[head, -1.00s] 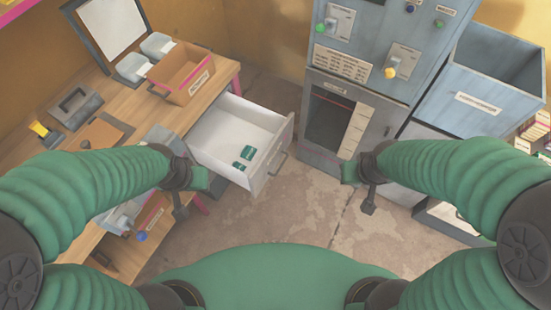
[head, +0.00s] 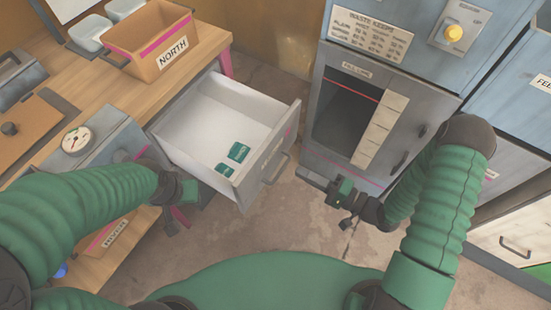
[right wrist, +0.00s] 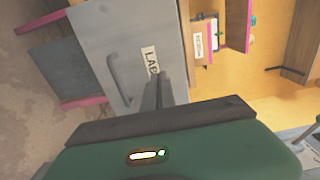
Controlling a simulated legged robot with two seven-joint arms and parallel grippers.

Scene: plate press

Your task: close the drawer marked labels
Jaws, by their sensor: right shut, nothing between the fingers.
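The drawer stands pulled out from the wooden bench, with a grey front (head: 268,165), a bar handle (head: 276,169) and a pale inside holding two small green packs (head: 232,158). In the right wrist view the drawer front (right wrist: 112,50) carries a label (right wrist: 150,60) reading "LAB", its end hidden. My right gripper (head: 312,178) is shut and empty, to the right of the drawer front, apart from it and pointing toward it; its fingers (right wrist: 158,92) overlap the front in the wrist view. My left gripper (head: 180,212) is below the drawer's left side; its fingers are unclear.
An orange bin marked NORTH (head: 165,45) stands on the bench (head: 105,70) behind the drawer. A gauge unit (head: 85,140) sits at the bench's front. A grey-blue machine (head: 370,90) stands right of the drawer. The floor between is clear.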

